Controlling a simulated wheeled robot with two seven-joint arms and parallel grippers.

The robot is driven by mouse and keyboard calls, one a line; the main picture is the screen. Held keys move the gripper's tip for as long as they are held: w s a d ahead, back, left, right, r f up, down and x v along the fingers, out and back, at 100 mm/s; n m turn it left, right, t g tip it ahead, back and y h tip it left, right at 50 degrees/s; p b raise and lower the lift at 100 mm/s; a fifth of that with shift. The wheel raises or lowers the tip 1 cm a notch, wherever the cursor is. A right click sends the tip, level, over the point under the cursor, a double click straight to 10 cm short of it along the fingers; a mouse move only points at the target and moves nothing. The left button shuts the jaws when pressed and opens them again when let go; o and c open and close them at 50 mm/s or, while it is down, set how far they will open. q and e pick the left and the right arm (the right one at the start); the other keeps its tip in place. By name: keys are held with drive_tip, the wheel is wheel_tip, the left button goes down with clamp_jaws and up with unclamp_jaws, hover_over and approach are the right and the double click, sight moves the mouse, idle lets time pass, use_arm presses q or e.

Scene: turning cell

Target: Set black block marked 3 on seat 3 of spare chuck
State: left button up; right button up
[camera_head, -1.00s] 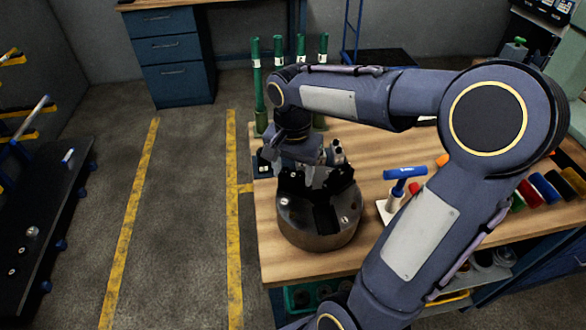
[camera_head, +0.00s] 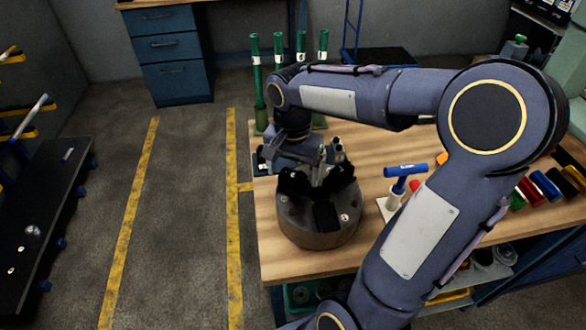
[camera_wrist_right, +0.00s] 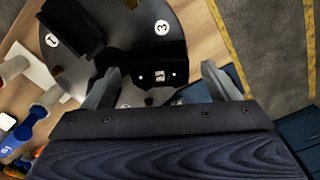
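The spare chuck (camera_head: 318,235) is a dark round body on the wooden bench. In the right wrist view its face (camera_wrist_right: 118,20) carries round white labels; 3 and 1 are readable. A black block (camera_wrist_right: 160,75) with two pale dots and a small unreadable mark lies on the face beside the label 3; it shows in the head view (camera_head: 292,183) at the chuck's left. My right gripper (camera_wrist_right: 160,85) is above the chuck, its fingers on either side of this block with a visible gap at each side. It is open. Whether the block is fully seated is unclear. My left gripper is out of view.
Another black block (camera_wrist_right: 70,28) sits by label 1. Green posts (camera_head: 256,75) rise behind. Coloured cylinders (camera_head: 545,186) lie at the right. The bench front is clear.

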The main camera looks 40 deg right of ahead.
wheel_tip(320, 180, up, 8)
drive_tip(key=shift+f, duration=0.1)
idle(0.5)
idle(0.4)
drive_tip(key=s+a+f+n+t+y, duration=0.3)
drive_tip(key=s+a+f+n+t, duration=0.2)
drive_tip(key=s+a+n, duration=0.5)
drive_tip(key=s+f, duration=0.1)
drive_tip(key=s, duration=0.2)
drive_tip(key=shift+s+f+t+y, duration=0.2)
drive_tip(key=shift+t+y, duration=0.1)
drive_tip(key=shift+y, duration=0.1)
